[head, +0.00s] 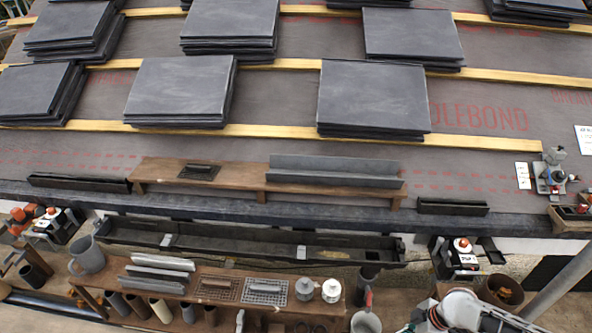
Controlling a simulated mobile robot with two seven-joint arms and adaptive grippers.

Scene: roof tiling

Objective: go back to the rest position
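My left gripper is not in view. A white rounded arm part, which looks like mine, shows at the bottom right edge, but no gripper fingers can be made out on it. Stacks of dark slates lie on the roof, among them a middle stack (180,88) and a right stack (372,95). A wooden bench (232,181) at the roof's lower edge carries a grey angled strip (334,168) and a small dark grate (199,172).
A long dark gutter (250,241) runs below the roof edge. A grey watering can (87,254) stands at left, a metal bucket (366,322) at bottom centre. Tools (551,176) stand at right. Wooden battens (480,142) cross the roof.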

